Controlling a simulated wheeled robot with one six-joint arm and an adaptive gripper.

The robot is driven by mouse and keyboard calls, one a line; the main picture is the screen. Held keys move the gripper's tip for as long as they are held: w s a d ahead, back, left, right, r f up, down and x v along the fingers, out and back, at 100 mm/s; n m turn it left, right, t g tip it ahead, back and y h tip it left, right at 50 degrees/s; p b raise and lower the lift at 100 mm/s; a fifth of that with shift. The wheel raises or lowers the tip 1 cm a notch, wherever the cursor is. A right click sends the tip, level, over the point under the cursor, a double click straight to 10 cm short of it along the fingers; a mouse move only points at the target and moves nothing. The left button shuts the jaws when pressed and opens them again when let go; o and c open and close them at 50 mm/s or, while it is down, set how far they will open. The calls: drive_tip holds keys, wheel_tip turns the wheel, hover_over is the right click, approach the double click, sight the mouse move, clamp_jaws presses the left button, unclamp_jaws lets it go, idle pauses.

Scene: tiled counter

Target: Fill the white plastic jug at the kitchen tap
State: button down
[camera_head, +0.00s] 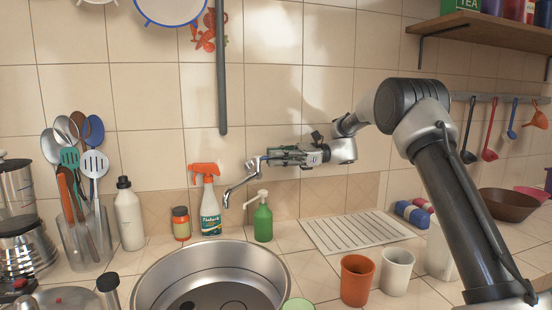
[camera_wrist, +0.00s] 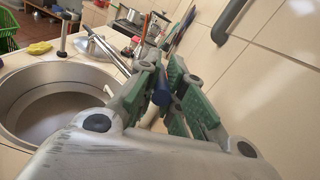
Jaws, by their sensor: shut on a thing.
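The metal kitchen tap (camera_head: 238,188) comes out from the tiled wall, its spout bending down over the back right of the sink. My gripper (camera_head: 266,159) is at the tap's upper end, against the wall, and is shut on the tap, apparently at its handle. In the wrist view my gripper (camera_wrist: 165,86) has its green-padded fingers close around a small dark blue part. The fingers hide much of it. A white container (camera_head: 439,252), probably the white plastic jug, stands on the counter at the right, partly hidden behind my arm. No water stream is visible.
The round steel sink (camera_head: 146,283) lies below the tap. A green soap bottle (camera_head: 263,222) and a spray bottle (camera_head: 210,208) stand behind it. An orange cup (camera_head: 356,281) and a white cup (camera_head: 397,271) stand right, before a ribbed drying mat (camera_head: 355,232).

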drive_tip(key=shift+r, duration=0.25)
drive_tip(key=c, duration=1.5)
unclamp_jaws()
drive_tip(key=shift+f, duration=0.1)
drive_tip(key=shift+d, duration=0.1)
drive_tip(key=v, duration=1.1)
drive_tip(key=shift+w+d, duration=0.2)
drive_tip(key=shift+d, duration=0.2)
